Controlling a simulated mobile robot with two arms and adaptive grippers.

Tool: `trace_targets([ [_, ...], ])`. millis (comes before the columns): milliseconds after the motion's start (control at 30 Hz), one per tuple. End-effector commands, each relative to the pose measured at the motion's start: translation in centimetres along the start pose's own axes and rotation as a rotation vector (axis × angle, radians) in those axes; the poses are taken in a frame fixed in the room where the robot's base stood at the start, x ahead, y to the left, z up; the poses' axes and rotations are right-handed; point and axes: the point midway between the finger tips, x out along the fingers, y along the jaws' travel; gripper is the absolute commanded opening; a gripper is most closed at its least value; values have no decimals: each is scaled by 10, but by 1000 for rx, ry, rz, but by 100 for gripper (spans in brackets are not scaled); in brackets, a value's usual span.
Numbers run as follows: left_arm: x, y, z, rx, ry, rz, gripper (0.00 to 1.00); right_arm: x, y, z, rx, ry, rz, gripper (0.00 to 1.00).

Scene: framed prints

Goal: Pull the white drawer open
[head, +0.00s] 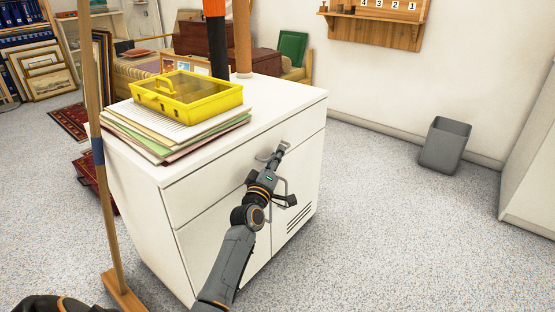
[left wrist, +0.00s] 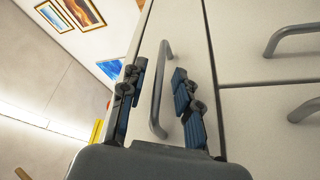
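The white drawer (head: 215,185) is the wide top front of a white cabinet and looks shut. Its grey bar handle (left wrist: 161,90) runs upright in the left wrist view. My left gripper (head: 272,158) is at the drawer front in the head view. In the left wrist view the left gripper (left wrist: 158,98) is open, with one dark blue finger on each side of the handle and gaps between. In the head view my wrist and fingers partly hide the handle. My right gripper is in neither view.
Lower doors with grey handles (left wrist: 295,38) sit below the drawer. A yellow box (head: 187,97) on stacked folders (head: 165,135) lies on the cabinet top. A wooden pole (head: 97,150) stands at left. A grey bin (head: 445,145) stands by the wall. The floor at right is clear.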

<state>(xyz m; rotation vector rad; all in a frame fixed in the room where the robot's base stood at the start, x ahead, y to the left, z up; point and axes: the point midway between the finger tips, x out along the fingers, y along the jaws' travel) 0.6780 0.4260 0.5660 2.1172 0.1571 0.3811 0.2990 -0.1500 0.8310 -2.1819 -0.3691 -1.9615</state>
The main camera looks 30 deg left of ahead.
Motion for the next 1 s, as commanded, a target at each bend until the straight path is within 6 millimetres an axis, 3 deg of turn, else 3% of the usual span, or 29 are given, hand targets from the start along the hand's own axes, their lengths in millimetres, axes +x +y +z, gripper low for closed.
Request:
trace_targets([
  [133, 11, 0, 0, 0, 0, 0, 32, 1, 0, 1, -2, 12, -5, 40],
  [433, 13, 0, 0, 1, -1, 0, 32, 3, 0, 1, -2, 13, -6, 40],
  [467, 13, 0, 0, 1, -1, 0, 30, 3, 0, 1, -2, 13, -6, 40],
  [600, 13, 0, 0, 0, 0, 0, 1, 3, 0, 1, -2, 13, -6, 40],
  [1000, 12, 2, 1, -1, -1, -1, 0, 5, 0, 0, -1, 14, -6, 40],
])
